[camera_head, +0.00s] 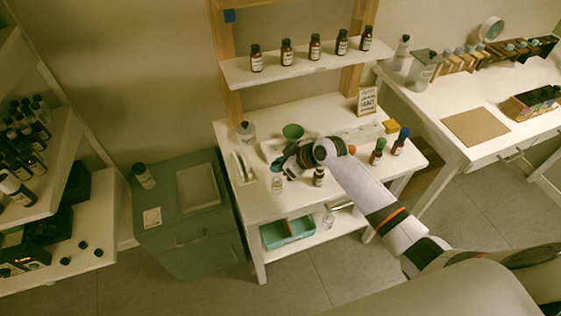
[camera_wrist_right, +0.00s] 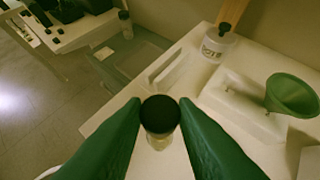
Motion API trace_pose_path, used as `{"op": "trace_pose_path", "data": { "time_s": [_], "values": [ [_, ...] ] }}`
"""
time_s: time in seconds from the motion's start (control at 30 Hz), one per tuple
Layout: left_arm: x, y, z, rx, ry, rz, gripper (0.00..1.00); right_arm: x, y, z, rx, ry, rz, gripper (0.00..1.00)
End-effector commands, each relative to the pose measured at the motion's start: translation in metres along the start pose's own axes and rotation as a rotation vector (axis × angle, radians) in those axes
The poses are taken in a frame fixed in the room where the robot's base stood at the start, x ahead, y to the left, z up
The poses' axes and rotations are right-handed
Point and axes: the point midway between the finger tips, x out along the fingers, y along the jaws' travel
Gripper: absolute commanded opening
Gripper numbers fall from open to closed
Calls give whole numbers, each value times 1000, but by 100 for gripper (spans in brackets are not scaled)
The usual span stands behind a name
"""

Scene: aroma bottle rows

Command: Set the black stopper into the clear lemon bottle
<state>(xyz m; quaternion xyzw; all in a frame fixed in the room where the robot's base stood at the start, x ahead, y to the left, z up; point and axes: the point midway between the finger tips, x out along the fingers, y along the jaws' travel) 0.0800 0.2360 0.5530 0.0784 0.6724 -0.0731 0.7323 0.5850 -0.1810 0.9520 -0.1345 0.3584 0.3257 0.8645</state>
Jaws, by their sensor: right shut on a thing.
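My right gripper (camera_head: 278,166) is over the left part of the middle table. In the right wrist view its green fingers (camera_wrist_right: 160,118) are shut on a round black stopper (camera_wrist_right: 160,112). A small clear bottle (camera_head: 277,185) stands upright on the table just below the fingers. The clear bottle (camera_wrist_right: 159,141) also shows directly beneath the stopper in the wrist view. I cannot tell whether the stopper touches or sits in its neck, as the stopper and fingers cover it. Its label is too small to read. My left gripper is not in view.
A brown bottle (camera_head: 319,177) stands right of the clear one. A green funnel (camera_head: 292,131) and a white jar (camera_head: 245,131) are behind. Two capped bottles stand at the right, one green-capped (camera_head: 377,152). A shelf (camera_head: 300,70) with several brown bottles hangs above.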

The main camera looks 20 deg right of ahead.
Motion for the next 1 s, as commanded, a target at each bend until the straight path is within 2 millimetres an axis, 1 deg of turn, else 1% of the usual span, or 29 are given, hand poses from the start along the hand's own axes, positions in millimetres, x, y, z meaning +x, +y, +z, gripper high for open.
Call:
{"op": "trace_pose_path", "data": {
  "time_s": [0.03, 0.2, 1.0],
  "values": [
    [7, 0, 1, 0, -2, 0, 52, 6, 0, -6, 0, 0, 0, 4],
    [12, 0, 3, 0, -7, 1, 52, 11, 0, -11, 0, 0, 0, 4],
    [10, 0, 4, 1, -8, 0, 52, 11, 0, -11, -1, -1, -1, 4]
  ]
}}
